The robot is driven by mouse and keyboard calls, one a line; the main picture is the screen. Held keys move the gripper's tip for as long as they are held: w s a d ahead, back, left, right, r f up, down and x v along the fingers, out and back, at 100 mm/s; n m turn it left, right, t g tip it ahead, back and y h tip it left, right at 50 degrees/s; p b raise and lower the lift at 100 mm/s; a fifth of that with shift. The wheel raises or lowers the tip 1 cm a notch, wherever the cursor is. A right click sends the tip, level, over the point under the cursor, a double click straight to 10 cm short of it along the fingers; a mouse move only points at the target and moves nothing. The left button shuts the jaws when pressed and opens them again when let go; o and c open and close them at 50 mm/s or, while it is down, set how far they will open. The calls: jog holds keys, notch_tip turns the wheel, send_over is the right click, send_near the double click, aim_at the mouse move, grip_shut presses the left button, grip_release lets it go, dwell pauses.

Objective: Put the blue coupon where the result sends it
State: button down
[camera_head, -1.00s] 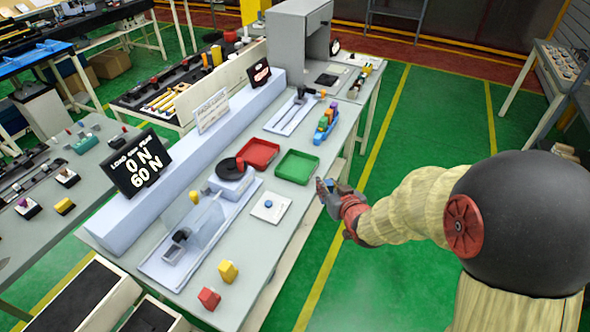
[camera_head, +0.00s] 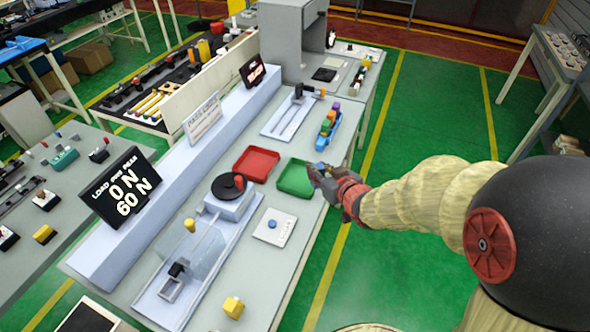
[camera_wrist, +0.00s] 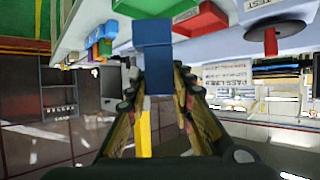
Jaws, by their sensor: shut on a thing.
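My gripper (camera_head: 318,172) is shut on the blue coupon (camera_wrist: 153,62), which sticks out beyond the fingertips in the wrist view. In the head view the gripper is at the right edge of the green tray (camera_head: 295,191), and I cannot tell how high above it. The red tray (camera_head: 256,163) lies just left of the green one. Both trays look empty. The display (camera_head: 122,188) reads 0 N and 60 N. A white sign (camera_head: 202,118) begins with "PASS"; its finer print is too small to read in the head view.
A blue rack (camera_head: 328,128) of coloured blocks stands behind. A yellow block (camera_head: 233,307) sits near the front.

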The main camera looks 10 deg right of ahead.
jog(key=shift+w+a+f+b, duration=0.35)
jog(key=shift+w+f+b, duration=0.5)
jog(key=shift+w+f, duration=1.35)
jog(key=shift+w+a+f+b, duration=0.35)
jog(key=shift+w+f+b, duration=0.55)
jog(key=shift+w+f, duration=1.35)
jog(key=shift+w+a+f+b, duration=0.35)
jog(key=shift+w+f+b, duration=0.5)
jog(key=shift+w+f, duration=1.35)
jog(key=shift+w+r, duration=0.25)
jog(key=shift+r, duration=0.05)
jog(key=shift+f, duration=0.15)
jog(key=c, duration=1.6)
grip_release()
jog(key=shift+o, duration=0.2)
